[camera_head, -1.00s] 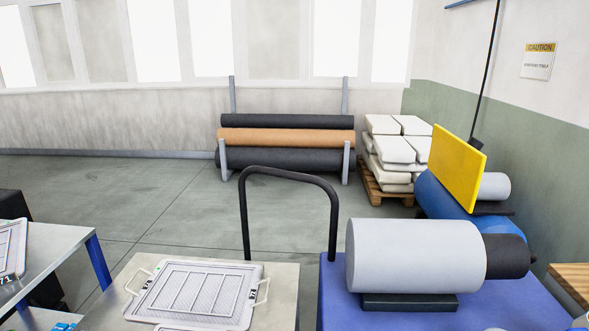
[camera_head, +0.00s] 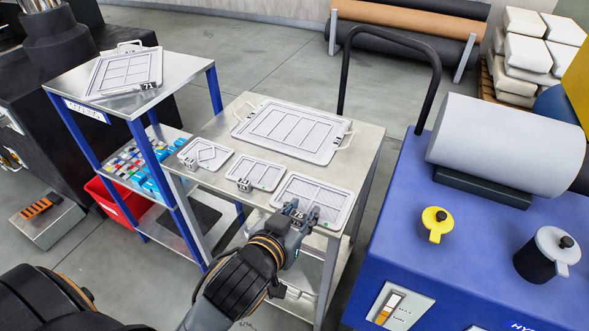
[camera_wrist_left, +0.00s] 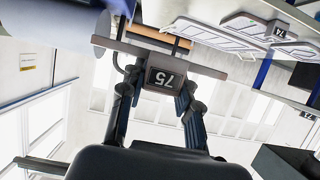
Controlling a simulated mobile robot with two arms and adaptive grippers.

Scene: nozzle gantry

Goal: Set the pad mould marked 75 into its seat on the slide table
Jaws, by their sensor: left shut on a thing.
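The pad mould marked 75 (camera_head: 313,195) is a light grey flat plate with a ribbed face and a dark number tag, at the front right corner of the metal bench in the head view. My left gripper (camera_head: 299,214) is shut on its tagged front edge. In the left wrist view the mould (camera_wrist_left: 215,70) shows nearly edge-on, its 75 tag upside down between my fingers (camera_wrist_left: 158,88). I cannot tell whether it touches the bench top. The slide table and its seat cannot be made out. My right gripper is not in view.
Two small moulds (camera_head: 206,155) (camera_head: 254,171) and a large handled mould (camera_head: 293,130) lie on the bench (camera_head: 245,103). A mould marked 71 (camera_head: 125,72) lies on the rack (camera_head: 170,72) at left. A blue unit (camera_head: 400,240) stands right of the bench.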

